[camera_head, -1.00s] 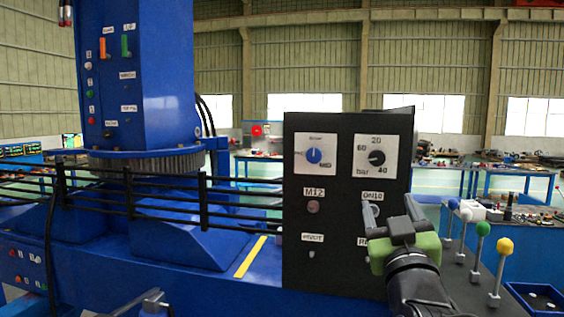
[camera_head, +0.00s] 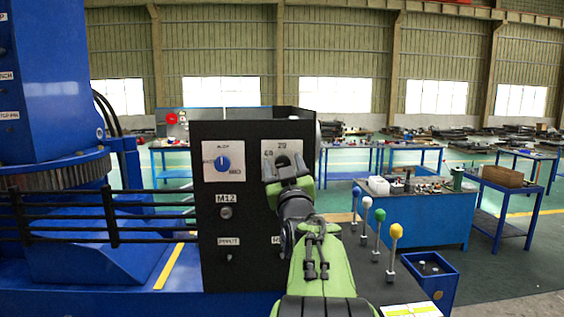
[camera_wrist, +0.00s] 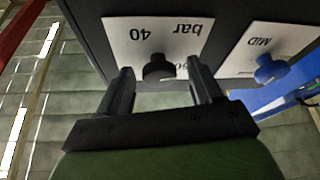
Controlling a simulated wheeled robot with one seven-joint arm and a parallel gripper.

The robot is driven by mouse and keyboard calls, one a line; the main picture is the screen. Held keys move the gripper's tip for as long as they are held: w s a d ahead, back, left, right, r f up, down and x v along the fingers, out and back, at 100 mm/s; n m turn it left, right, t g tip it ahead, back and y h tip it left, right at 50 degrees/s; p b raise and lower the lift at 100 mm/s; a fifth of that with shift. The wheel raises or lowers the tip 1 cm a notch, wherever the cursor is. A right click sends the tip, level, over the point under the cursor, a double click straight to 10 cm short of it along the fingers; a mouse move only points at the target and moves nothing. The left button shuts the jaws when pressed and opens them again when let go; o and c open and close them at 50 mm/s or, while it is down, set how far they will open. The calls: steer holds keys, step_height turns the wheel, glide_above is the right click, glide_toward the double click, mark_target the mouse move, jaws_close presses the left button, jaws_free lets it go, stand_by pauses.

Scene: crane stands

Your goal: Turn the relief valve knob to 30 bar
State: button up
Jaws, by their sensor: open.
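The relief valve knob is a small black knob (camera_wrist: 159,66) on a white dial plate (camera_wrist: 183,28) marked "bar" and "40", seen upside down in the wrist view. In the head view the plate (camera_head: 294,147) shows "20" and "60", and my gripper hides the knob. My gripper (camera_wrist: 157,79) is open, with one finger on each side of the knob. I cannot tell whether the fingers touch it. The gripper also shows in the head view (camera_head: 286,168), in front of the plate.
A blue knob (camera_head: 223,163) on its own white plate sits left on the black panel (camera_head: 247,205). Several ball-topped levers (camera_head: 378,228) stand to the right. Black railings (camera_head: 110,215) lie on the left.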

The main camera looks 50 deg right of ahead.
steer(key=shift+s, duration=0.1)
steer(key=c, duration=1)
steer(key=shift+f, duration=0.1)
steer(key=shift+c, duration=0.2)
steer(key=shift+n+b, duration=0.4)
steer(key=shift+b, duration=0.05)
